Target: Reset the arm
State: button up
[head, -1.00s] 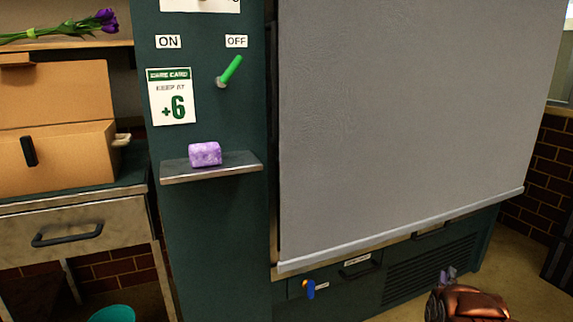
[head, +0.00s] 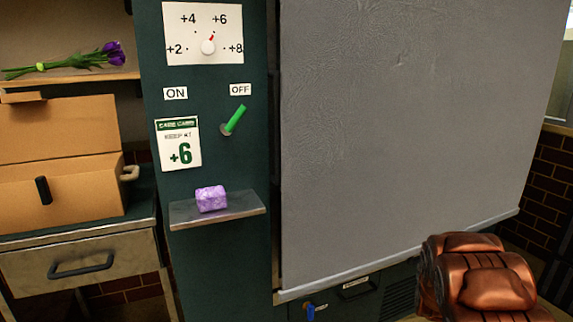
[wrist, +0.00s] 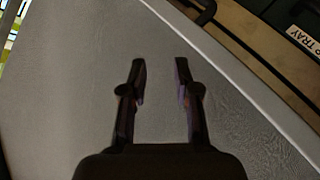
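My gripper (wrist: 160,85) shows in the wrist view with its two dark fingers apart and nothing between them. Behind the fingers is the grey blind, with its pale bottom bar crossing the upper right. In the head view my copper-coloured arm is at the lower right, in front of the grey blind (head: 400,120); the gripper itself does not show there.
A dial (head: 208,47) points near +6. A green lever (head: 234,120) leans toward OFF. A care card (head: 179,146) reads +6. A purple block (head: 211,198) sits on a small shelf (head: 240,211). A cardboard box (head: 60,190) and purple flowers (head: 70,62) are at left.

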jog(key=s+a+r+m+g+y+p, duration=0.3)
jog(key=s+a+r+g+y+p, duration=0.35)
jog(key=s+a+r+p, duration=1.05)
jog(key=s+a+r+g+p, duration=0.2)
jog(key=s+r, duration=0.4)
jog(key=s, duration=0.6)
jog(key=s+a+r+g+p, duration=0.3)
jog(key=s+r, duration=0.3)
jog(key=s, duration=0.6)
jog(key=s+a+r+m+g+p, duration=0.1)
jog(key=s+a+r+g, duration=0.3)
jog(key=s, duration=0.8)
notch_tip(320, 180, up, 2)
jog(key=shift+s+a+r+p, duration=0.1)
jog(key=shift+s+a+p, duration=0.2)
jog(key=shift+p, duration=0.5)
